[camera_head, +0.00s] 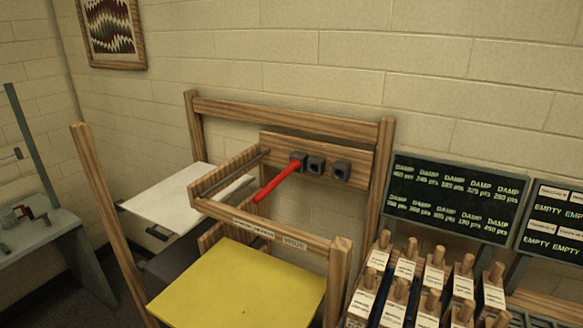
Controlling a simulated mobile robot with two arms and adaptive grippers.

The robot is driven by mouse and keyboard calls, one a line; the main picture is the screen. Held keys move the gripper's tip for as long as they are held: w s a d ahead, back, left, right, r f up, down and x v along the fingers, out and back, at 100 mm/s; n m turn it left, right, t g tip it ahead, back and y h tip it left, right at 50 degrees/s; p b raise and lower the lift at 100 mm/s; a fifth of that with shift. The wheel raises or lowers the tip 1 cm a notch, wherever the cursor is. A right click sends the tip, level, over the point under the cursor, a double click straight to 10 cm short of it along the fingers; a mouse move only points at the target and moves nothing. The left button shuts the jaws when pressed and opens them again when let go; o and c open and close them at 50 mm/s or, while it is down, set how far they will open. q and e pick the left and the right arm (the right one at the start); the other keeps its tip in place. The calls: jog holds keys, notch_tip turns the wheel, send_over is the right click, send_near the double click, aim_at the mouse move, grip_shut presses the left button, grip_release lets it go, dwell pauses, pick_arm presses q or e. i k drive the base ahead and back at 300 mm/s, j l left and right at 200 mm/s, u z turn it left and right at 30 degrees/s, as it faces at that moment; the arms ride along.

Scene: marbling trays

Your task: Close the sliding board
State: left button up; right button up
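A wooden frame (285,108) stands against the brick wall. A yellow board (240,288) lies flat at its front, and a white board (178,193) sticks out at its left side. I cannot tell for certain which part is the sliding board. A wooden back panel (267,141) carries several dark grey blocks (316,165). A red bar (277,181) reaches forward from the leftmost block. A wooden rail with small labels (268,230) crosses above the yellow board. Neither of my grippers is in view.
Several labelled wooden-handled pieces (433,272) stand close together at the lower right. A dark "DAMP" sign (456,199) and an "EMPTY" sign (557,221) are behind them. A grey bench (36,238) stands at the far left, and a framed picture (111,34) hangs above.

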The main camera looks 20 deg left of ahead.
aim_at(234, 284)
jog(key=u, duration=0.4)
jog(key=j+u, duration=0.15)
jog(key=u, duration=0.25)
jog(key=j+u, duration=0.1)
jog(key=u, duration=0.3)
